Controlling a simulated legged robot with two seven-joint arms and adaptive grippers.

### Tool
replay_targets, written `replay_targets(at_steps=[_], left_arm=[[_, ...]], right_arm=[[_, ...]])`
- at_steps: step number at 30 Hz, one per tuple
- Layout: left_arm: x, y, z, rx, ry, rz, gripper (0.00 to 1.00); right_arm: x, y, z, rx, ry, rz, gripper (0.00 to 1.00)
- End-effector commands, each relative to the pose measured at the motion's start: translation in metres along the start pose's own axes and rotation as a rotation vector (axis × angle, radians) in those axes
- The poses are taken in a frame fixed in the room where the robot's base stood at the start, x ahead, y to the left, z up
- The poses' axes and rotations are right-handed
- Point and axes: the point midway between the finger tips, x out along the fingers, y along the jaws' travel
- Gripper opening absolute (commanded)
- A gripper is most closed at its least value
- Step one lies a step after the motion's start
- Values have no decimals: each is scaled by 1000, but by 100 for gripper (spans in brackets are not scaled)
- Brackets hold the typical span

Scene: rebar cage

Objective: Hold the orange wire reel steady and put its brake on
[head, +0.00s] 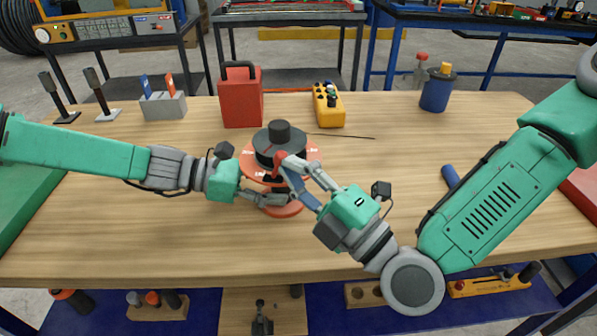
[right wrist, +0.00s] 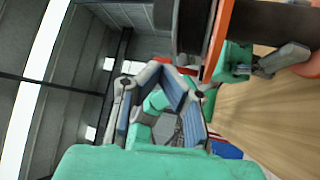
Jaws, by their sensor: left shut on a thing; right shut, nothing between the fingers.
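The orange wire reel (head: 310,154) stands upright mid-table, with a dark top and hub, an orange flange and a round orange base. Its flange edge (right wrist: 221,38) shows in the right wrist view. My left gripper (head: 282,199) is shut on the reel's lower part, between flange and base; the exact grip is partly hidden. My right gripper (head: 284,160) is shut and empty, its fingertips at the front of the flange and hub. A small red part shows at these fingertips; I cannot tell whether it is the brake or whether they touch it. In the right wrist view its fingers (right wrist: 178,72) meet beside the reel.
A red can (head: 241,98) and a yellow control box (head: 328,104) stand behind the reel. A blue cup (head: 437,91) is at the back right. A grey holder (head: 163,106) stands back left. A thin wire lies right of the reel. The front table is clear.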

Motion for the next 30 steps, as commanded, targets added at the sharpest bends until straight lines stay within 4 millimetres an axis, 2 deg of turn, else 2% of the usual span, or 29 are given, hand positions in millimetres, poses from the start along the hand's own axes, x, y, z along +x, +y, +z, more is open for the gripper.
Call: replay_targets(at_steps=[8,17,25,30], left_arm=[[0,1,1,2,0,3,1],[0,1,1,2,-1,2,1],[-1,1,1,2,-1,2,1],[0,1,1,2,-1,2,1]], right_arm=[[11,5,-8,-8,6,-3,0],[21,5,-14,-78,4,-107,0],[18,5,-13,-72,-1,-106,0],[-2,6,-13,-72,-1,-110,0]])
